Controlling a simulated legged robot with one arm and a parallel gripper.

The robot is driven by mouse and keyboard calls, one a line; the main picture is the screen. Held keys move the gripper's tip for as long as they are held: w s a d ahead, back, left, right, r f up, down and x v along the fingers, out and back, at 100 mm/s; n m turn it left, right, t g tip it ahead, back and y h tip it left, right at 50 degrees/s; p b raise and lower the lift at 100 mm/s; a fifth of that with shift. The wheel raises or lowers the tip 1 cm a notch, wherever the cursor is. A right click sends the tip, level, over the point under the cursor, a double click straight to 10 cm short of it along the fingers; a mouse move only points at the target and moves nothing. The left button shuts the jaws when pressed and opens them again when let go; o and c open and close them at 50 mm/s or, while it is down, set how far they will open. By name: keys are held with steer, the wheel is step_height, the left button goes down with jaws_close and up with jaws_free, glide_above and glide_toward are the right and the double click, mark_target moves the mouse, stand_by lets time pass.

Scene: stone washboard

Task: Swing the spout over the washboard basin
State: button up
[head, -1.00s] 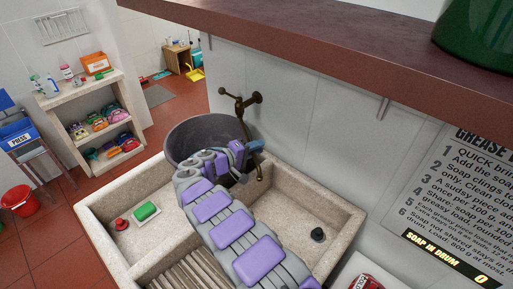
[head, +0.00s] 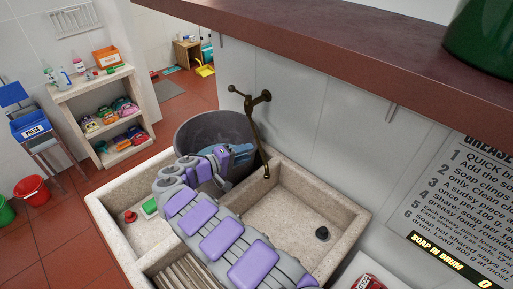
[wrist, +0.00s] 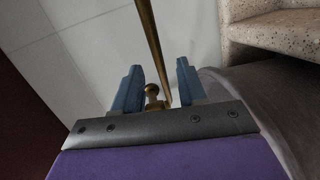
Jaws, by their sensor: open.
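The thin brass spout (head: 258,148) hangs from a wall tap (head: 250,98) in the head view, its tip near the divider at the back of the right basin (head: 290,218). The ridged washboard (head: 185,274) lies at the bottom of the picture in the stone sink, partly hidden by my arm. My gripper (head: 240,153) is open, just left of the spout, over the round grey drum. In the wrist view the spout (wrist: 152,45) runs down beyond the gap between my blue fingers (wrist: 157,85). I cannot tell if they touch it; a brass knob shows there too.
A grey drum (head: 195,132) stands behind the sink. A red-brown shelf (head: 330,50) overhangs at the top right. The left basin holds a green soap (head: 150,207) and a red plug (head: 130,216); a black plug (head: 322,233) sits in the right basin.

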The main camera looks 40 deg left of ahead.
steer(key=v, duration=0.8)
steer(key=shift+s+p, duration=0.35)
steer(key=shift+p, duration=0.05)
